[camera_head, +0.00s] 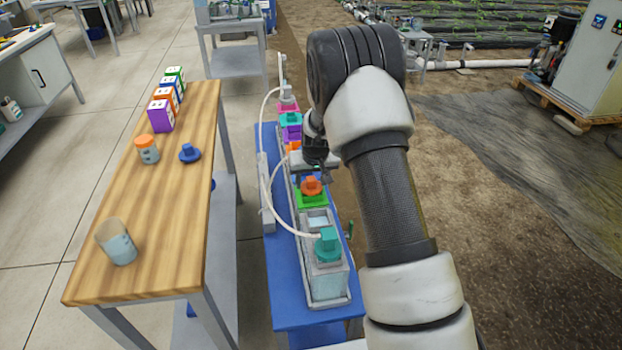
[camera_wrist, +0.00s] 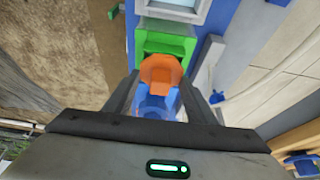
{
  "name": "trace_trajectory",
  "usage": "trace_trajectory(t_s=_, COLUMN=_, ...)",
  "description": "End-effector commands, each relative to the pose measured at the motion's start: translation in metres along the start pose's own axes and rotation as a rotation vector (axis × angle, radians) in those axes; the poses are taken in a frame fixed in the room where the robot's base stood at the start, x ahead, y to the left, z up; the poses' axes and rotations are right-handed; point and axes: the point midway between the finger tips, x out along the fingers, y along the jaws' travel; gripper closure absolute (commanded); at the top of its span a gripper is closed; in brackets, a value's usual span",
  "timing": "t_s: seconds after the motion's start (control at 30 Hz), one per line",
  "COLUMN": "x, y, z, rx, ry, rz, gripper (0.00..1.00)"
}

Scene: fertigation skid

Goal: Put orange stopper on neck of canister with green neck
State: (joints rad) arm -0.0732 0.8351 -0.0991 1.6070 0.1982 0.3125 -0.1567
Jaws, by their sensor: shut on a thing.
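The orange stopper (camera_head: 311,186) is between my fingertips, and it also shows in the wrist view (camera_wrist: 160,72). My gripper (camera_wrist: 160,84) is shut on it, with one finger on each side. In the head view my gripper (camera_head: 318,170) hangs over the row of canisters. The canister with the green neck (camera_head: 311,200) is right below the stopper in the head view. Its green part (camera_wrist: 166,40) shows just beyond the stopper in the wrist view. I cannot tell whether the stopper touches the neck, as the neck's opening is hidden.
A canister with a teal stopper (camera_head: 328,243) stands nearer, with a white hose curving from it. Canisters with purple and pink tops stand farther along the blue bench (camera_head: 284,290). The wooden table (camera_head: 180,235) at left holds a blue stopper (camera_head: 189,153), a jar and a beaker.

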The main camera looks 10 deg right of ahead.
Motion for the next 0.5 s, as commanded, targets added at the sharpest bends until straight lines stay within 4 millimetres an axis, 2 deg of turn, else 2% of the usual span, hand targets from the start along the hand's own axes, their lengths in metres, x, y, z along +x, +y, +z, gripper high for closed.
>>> trace_trajectory(t_s=0.27, x=0.0013, y=0.0001, z=0.0004, rx=0.0, ry=0.0, rz=0.0, gripper=0.7)
trace_trajectory(t_s=0.3, x=0.0012, y=0.0001, z=0.0004, rx=0.0, ry=0.0, rz=0.0, gripper=0.46)
trace_trajectory(t_s=0.4, x=0.0013, y=0.0001, z=0.0004, rx=0.0, ry=0.0, rz=0.0, gripper=0.29)
trace_trajectory(t_s=0.5, x=0.0013, y=0.0001, z=0.0005, rx=0.0, ry=0.0, rz=0.0, gripper=0.28)
